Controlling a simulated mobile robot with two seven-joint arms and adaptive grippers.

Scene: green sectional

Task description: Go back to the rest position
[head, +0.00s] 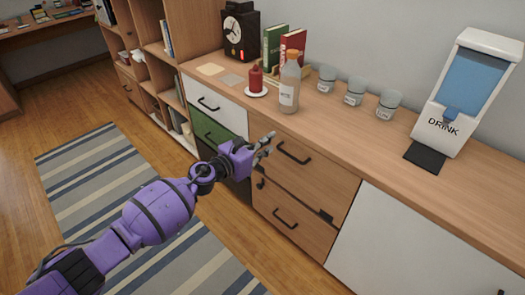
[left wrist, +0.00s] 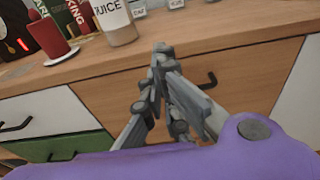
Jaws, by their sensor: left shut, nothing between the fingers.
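My left gripper (head: 266,145) is in front of the wooden drawers of the sideboard (head: 310,167), below its top. Its purple arm comes in from the lower left. In the left wrist view the fingers (left wrist: 160,85) are together with nothing between them, in front of a wooden drawer front (left wrist: 250,75). Whether they touch the drawer front I cannot tell. My right gripper shows in neither view.
On the sideboard top stand a juice bottle (head: 289,87), a red candle (head: 256,79) on a white saucer, books (head: 291,50), a black clock (head: 240,32), three glasses (head: 354,91) and a drink dispenser (head: 468,90). A striped rug (head: 95,180) covers the floor; open floor lies left.

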